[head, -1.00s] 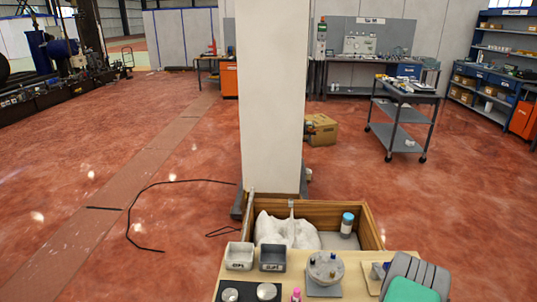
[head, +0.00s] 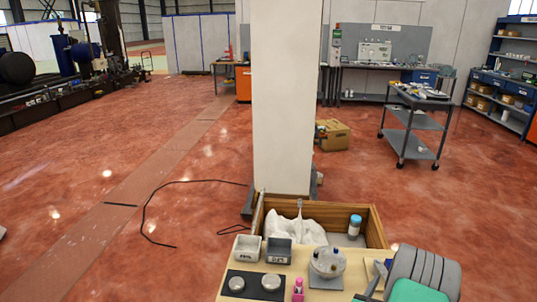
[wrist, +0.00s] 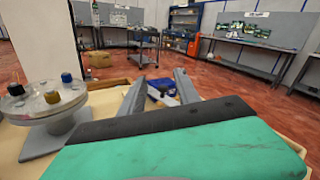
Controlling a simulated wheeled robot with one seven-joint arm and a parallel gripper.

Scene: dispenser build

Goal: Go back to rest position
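My gripper (wrist: 160,76) shows in the wrist view as two grey fingers spread apart, with nothing visibly clamped between them. A blue and white item (wrist: 160,91) appears between the fingers, beyond them; I cannot tell exactly what it is. In the head view my grey and green wrist is at the lower right, over the right side of the wooden table (head: 230,284). A round grey turntable (head: 327,264) with several small knobs or caps stands left of my wrist. It also shows at the left of the wrist view (wrist: 42,104).
Two small bins, light (head: 247,248) and dark (head: 278,251), sit on the table. Nearby are a black plate with two metal discs (head: 254,286) and a pink bottle (head: 298,290). A wooden crate (head: 380,230) and white pillar (head: 290,110) stand behind. Floor is open at left.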

